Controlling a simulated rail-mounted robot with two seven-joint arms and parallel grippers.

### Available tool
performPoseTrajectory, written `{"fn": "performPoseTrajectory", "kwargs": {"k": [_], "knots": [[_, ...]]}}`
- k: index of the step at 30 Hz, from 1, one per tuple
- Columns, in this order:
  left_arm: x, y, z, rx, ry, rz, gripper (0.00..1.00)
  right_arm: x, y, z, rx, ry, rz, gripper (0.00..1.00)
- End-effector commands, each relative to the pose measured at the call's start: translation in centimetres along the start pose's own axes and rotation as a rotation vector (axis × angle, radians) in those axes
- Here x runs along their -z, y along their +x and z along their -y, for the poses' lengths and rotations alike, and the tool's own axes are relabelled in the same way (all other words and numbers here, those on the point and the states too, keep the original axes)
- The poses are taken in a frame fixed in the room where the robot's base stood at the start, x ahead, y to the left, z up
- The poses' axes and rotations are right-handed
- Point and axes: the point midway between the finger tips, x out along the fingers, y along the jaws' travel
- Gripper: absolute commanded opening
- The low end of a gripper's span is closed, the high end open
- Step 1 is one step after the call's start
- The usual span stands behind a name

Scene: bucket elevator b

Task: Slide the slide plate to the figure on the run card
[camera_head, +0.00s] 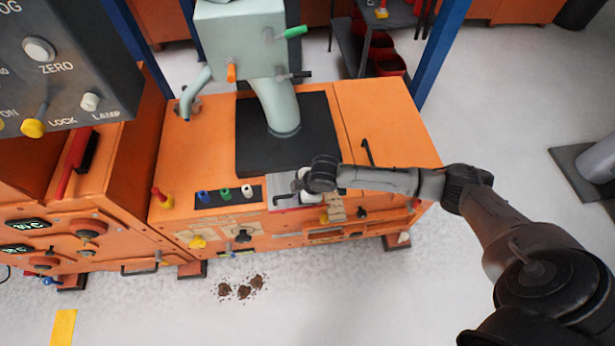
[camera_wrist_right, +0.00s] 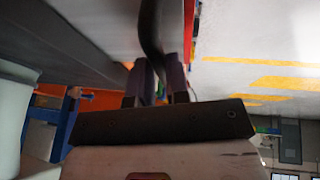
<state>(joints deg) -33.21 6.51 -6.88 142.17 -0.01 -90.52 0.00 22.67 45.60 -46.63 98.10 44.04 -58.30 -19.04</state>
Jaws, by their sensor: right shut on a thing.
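My right gripper (camera_head: 301,184) is at the front edge of the orange machine top, over a small grey plate with a red front edge (camera_head: 285,206). This may be the slide plate, but my wrist hides much of it. In the wrist view, the fingers of my right gripper (camera_wrist_right: 158,84) are closed around a dark curved bar, perhaps a handle (camera_wrist_right: 151,28). Its lower end is hidden between the fingers. I cannot read a run card or a scale figure. My left gripper is out of view.
A pale green spout (camera_head: 276,105) stands on a black mat (camera_head: 255,150) behind the gripper. Blue, green and white buttons (camera_head: 224,193) sit to its left. A grey control box (camera_head: 70,60) fills the upper left. Brown clumps (camera_head: 242,290) lie on the floor. The floor at right is mostly clear.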

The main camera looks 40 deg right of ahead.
Motion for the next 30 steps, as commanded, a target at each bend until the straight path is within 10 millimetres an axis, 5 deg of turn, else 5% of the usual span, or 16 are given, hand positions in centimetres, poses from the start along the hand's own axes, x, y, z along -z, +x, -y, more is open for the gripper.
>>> {"fn": "performPoseTrajectory", "kwargs": {"k": [12, 13, 20, 30], "knots": [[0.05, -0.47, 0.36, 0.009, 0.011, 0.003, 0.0, 0.7, 0.17, 0.85, 0.004, -0.012, -0.002, 0.0], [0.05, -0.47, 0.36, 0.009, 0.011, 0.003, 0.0, 0.7, 0.17, 0.84, 0.004, -0.011, -0.002, 0.18], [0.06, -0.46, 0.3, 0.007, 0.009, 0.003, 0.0, 0.72, 0.15, 0.81, 0.004, -0.011, -0.002, 0.4], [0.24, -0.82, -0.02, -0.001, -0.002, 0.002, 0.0, 0.78, -0.53, 0.73, 0.003, -0.012, -0.003, 0.41]]}}
